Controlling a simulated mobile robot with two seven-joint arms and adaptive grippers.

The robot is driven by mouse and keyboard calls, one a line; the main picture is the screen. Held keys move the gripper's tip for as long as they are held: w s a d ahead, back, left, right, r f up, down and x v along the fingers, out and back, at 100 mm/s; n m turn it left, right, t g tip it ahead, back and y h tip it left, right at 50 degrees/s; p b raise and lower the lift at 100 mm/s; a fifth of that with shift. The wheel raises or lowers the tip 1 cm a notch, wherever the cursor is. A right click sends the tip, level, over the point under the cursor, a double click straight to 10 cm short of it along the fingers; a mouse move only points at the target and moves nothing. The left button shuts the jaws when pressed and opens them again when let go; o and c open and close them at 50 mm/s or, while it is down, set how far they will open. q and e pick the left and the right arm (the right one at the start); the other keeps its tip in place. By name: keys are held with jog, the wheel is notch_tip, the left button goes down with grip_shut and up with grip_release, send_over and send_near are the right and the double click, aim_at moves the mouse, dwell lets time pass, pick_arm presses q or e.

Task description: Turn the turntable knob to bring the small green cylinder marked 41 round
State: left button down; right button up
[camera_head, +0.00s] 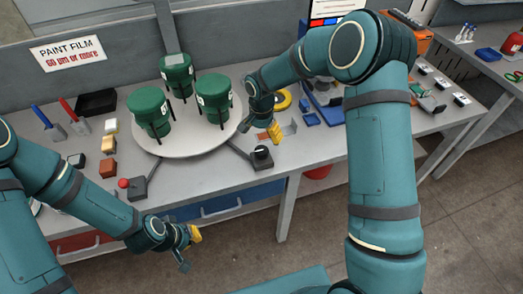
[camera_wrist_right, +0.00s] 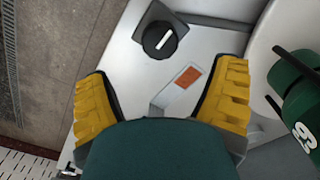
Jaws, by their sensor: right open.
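Three green cylinders stand on the round white turntable (camera_head: 175,148): one at the left (camera_head: 150,112), one at the right (camera_head: 212,100) and one at the back (camera_head: 176,72). Their numbers are too small to read in the head view. The black turntable knob (camera_head: 262,157), with a white line, is on the table right of the turntable; it also shows in the right wrist view (camera_wrist_right: 159,41). My right gripper (camera_head: 275,131) is open and empty beyond the knob, apart from it. My left gripper (camera_head: 192,237) hangs in front of the table; its jaws are unclear.
Small blocks (camera_head: 108,146), scrapers (camera_head: 73,117) and a black tray (camera_head: 97,102) lie at the left.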

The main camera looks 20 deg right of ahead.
aim_at(262, 150)
notch_tip(262, 150, down, 9)
jog(key=shift+r, duration=0.2)
jog(key=shift+c, duration=0.5)
jog(key=c, duration=1.2)
